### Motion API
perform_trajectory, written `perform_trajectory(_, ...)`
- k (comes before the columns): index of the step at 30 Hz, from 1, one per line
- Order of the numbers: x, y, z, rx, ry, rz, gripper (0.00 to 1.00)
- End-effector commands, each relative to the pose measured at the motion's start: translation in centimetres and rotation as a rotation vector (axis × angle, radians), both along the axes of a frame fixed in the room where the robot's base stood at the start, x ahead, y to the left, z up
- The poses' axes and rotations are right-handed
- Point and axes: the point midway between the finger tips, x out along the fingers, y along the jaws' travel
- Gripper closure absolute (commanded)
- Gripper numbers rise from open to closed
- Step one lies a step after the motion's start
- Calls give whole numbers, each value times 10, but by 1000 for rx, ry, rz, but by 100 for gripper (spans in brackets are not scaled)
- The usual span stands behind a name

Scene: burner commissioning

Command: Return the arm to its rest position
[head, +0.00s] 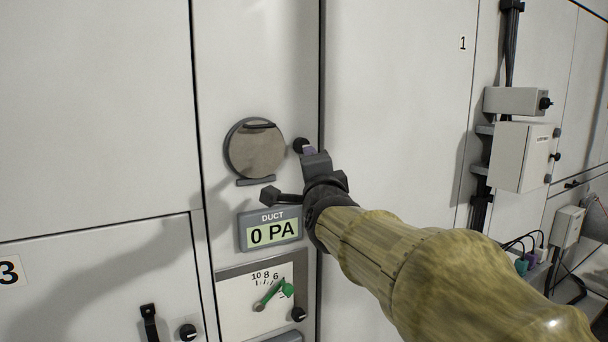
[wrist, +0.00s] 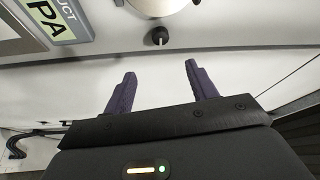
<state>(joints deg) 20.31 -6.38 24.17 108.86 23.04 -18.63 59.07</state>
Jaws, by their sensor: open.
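My gripper (wrist: 158,88) is open, with its two dark fingers spread and nothing between them in the wrist view. In the head view my gripper (head: 308,150) is in front of the narrow grey panel, just right of the round cover. A small black knob (wrist: 160,36) lies just beyond the fingertips in the wrist view. It also shows beside the fingertip in the head view (head: 300,145). I cannot tell whether a finger touches it. My arm (head: 420,255) reaches in from the lower right and hides part of the wall panels.
A round cover (head: 255,148) is left of my gripper. The duct display (head: 270,230) below reads 0 PA. Under it is a dial with a green pointer (head: 272,291). Grey boxes (head: 523,157) and cables stick out from the wall at right. The large middle panel is bare.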

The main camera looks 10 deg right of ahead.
Motion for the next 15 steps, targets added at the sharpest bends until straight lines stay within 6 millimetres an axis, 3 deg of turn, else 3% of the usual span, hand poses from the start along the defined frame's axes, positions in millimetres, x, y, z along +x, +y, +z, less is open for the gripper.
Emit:
perform_trajectory(8, 1, 0, -5, -13, 17, 2, 43)
perform_trajectory(11, 2, 0, -28, -74, 84, 13, 43)
perform_trajectory(15, -3, -1, -93, -253, 276, 58, 43)
